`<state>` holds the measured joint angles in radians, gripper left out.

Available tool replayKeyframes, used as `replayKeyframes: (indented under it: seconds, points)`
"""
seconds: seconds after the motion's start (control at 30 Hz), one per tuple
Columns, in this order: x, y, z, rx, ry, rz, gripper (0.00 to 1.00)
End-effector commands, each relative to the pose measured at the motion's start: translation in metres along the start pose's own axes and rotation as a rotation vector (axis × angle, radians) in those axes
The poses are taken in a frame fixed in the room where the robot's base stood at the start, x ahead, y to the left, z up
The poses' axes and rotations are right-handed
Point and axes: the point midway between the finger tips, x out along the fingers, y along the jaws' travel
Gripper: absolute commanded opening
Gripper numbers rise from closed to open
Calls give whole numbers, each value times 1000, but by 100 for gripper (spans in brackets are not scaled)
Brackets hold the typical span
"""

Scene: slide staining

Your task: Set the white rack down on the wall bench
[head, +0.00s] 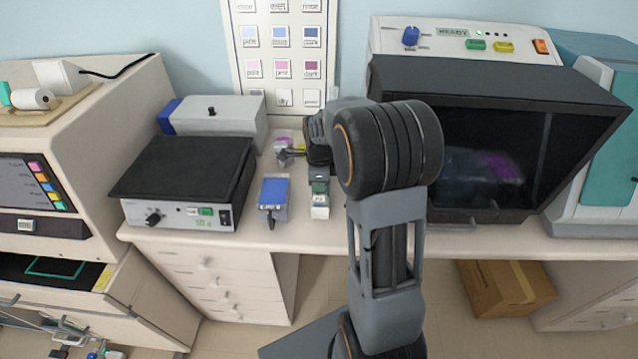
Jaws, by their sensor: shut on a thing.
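My gripper (294,153) is over the back middle of the wall bench (340,236), partly hidden behind my own wrist and forearm. Its dark fingers are shut on a small pale thing with purple in it, which I take to be the white rack (283,157). Only part of the rack shows. It is low over the bench top, between the grey box and my wrist. I cannot tell whether its base touches the bench.
A black-topped device (185,168) and a grey box (218,125) stand left of the rack. A blue-topped container (273,194) and a green-and-white container (320,200) stand in front. A large dark-windowed machine (480,150) fills the right. A narrow bench strip between the containers is bare.

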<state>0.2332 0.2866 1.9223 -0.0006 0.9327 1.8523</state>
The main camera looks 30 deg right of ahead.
Motion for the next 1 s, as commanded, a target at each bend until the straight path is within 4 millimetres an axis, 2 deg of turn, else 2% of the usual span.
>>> replayKeyframes:
  seconds: [0.4,0.43,0.7,1.0]
  points:
    - [5,0,0,0,0,0,0]
    - [5,0,0,0,0,0,17]
    - [4,0,0,-1,0,0,42]
    - [-2,0,0,-1,0,-1,42]
